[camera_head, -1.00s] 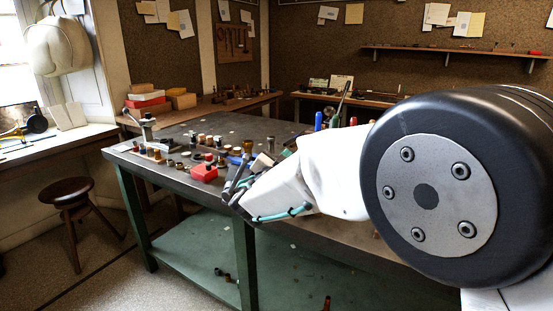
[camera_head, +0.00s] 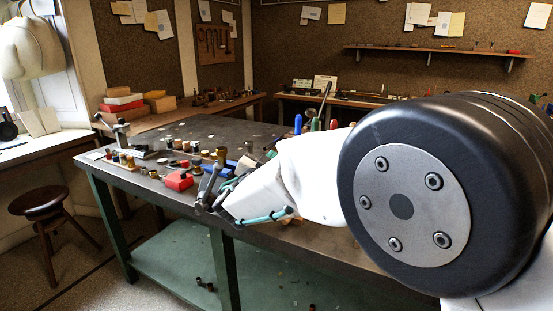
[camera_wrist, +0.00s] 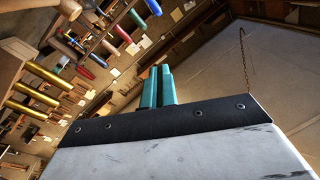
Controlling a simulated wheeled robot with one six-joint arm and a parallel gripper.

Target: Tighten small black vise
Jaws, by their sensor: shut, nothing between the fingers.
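A small vise-like dark metal tool (camera_head: 121,132) stands at the left end of the dark-topped workbench (camera_head: 190,132) in the head view. It is too small for me to be sure that it is the small black vise or to see its jaws. My gripper (camera_head: 208,192) is over the bench's front edge, to the right of that tool and well apart from it. In the wrist view the teal fingers of my gripper (camera_wrist: 158,75) are together with nothing between them. The vise is not recognisable in the wrist view.
A red block (camera_head: 179,180) and several small brass and wooden parts lie along the bench's front, close to my gripper. A wooden stool (camera_head: 38,200) stands at the left. Stacked boxes (camera_head: 124,103) sit on the rear counter. Open floor lies before the bench.

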